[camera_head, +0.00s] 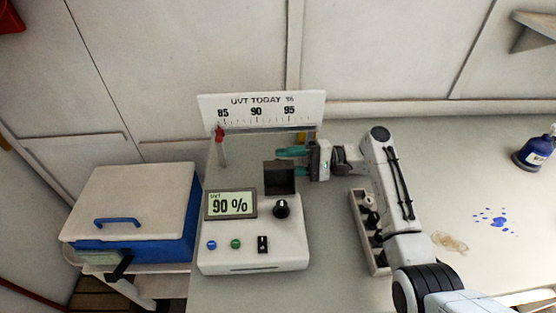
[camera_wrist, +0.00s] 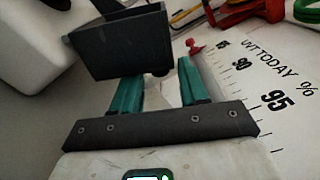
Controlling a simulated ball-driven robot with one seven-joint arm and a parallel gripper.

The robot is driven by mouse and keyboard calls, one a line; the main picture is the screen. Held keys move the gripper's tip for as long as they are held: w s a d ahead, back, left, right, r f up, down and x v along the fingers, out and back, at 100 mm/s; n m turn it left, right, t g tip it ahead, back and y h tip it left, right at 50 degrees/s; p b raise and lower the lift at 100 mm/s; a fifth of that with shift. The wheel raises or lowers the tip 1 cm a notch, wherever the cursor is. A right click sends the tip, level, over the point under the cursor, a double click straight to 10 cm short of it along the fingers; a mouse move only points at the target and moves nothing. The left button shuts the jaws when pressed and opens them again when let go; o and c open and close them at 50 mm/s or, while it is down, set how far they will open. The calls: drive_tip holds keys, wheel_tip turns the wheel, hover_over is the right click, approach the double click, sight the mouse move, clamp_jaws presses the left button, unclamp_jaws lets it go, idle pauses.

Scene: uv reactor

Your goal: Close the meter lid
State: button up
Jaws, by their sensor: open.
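The meter (camera_head: 254,239) is a white box on the bench with a display reading 90 %, a black knob and small buttons. A dark, box-shaped part (camera_head: 280,179), which looks like the meter lid, stands raised at its back edge. My gripper (camera_head: 288,158) is open, with teal fingers pointing left just behind the top of this dark part. In the wrist view, the dark lid (camera_wrist: 122,44) is large, just beyond the fingers of my gripper (camera_wrist: 160,82). Nothing shows between the fingers. I cannot tell whether a finger touches the lid.
A UVT TODAY scale board (camera_head: 262,110) stands behind the meter, with a red-topped post (camera_head: 220,140) at its left. A grey tray (camera_head: 370,230) with black items lies under my arm. A blue-and-white cooler (camera_head: 135,210) is left. A blue bottle (camera_head: 536,150) stands far right.

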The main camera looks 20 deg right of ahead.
drive_tip(key=shift+x, duration=1.25)
drive_tip(key=shift+c, duration=0.2)
clamp_jaws()
